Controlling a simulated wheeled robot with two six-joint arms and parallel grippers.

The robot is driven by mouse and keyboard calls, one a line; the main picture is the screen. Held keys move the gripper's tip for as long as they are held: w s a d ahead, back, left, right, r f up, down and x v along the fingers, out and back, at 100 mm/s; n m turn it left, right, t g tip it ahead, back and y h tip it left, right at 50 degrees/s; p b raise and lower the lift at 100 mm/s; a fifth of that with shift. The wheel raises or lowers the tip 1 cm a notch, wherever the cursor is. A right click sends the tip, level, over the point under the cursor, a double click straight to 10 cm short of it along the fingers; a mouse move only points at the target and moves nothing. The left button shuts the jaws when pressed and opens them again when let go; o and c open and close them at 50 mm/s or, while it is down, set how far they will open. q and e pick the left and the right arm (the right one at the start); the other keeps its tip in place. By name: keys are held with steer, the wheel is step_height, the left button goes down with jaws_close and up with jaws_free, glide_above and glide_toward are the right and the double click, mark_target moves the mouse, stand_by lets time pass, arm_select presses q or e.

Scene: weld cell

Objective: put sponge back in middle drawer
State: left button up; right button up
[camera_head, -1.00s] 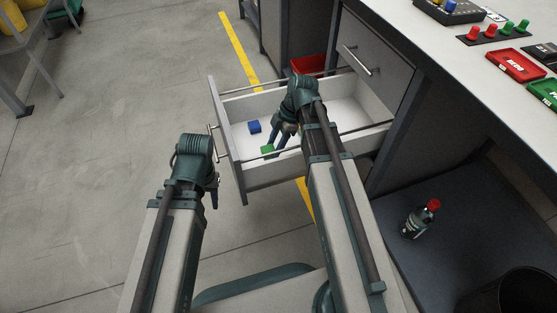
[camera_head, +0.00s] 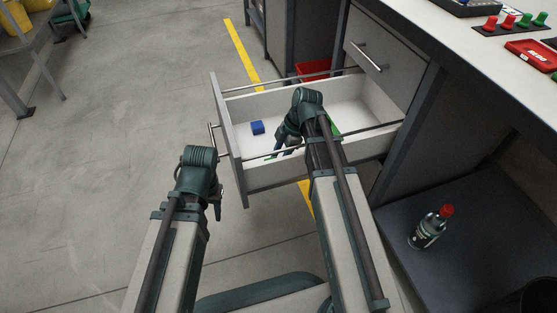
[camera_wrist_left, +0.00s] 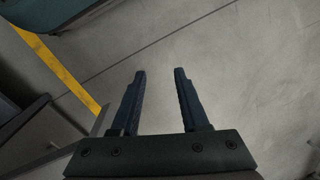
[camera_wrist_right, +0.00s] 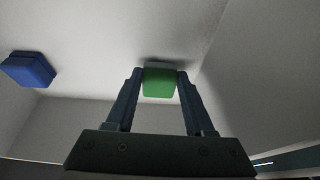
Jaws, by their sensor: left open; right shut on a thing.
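The open drawer (camera_head: 262,179) has a white inside and juts out from the bench to the left. My right gripper (camera_head: 277,151) reaches down inside it. In the right wrist view it is shut on a green block (camera_wrist_right: 159,83), which looks like the sponge, close to the drawer's pale floor. Whether the block touches the floor I cannot tell. A blue block (camera_head: 257,127) lies in the drawer, left of the right gripper; it also shows in the right wrist view (camera_wrist_right: 29,69). My left gripper (camera_wrist_left: 160,72) is open and empty above the floor, outside the drawer front.
A closed drawer (camera_head: 385,60) is above the open one. A green patch (camera_head: 334,124) shows beside my right arm, mostly hidden. A red bin (camera_head: 312,70) stands behind.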

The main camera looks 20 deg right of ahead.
steer(key=shift+f, duration=0.1)
steer(key=o, duration=1.3)
steer(key=shift+p+v, duration=0.75)
steer(key=shift+v, duration=0.05)
steer(key=p+v, duration=0.9)
steer(key=v, duration=0.1)
steer(key=shift+r+p, duration=0.35)
steer(key=shift+p, duration=0.05)
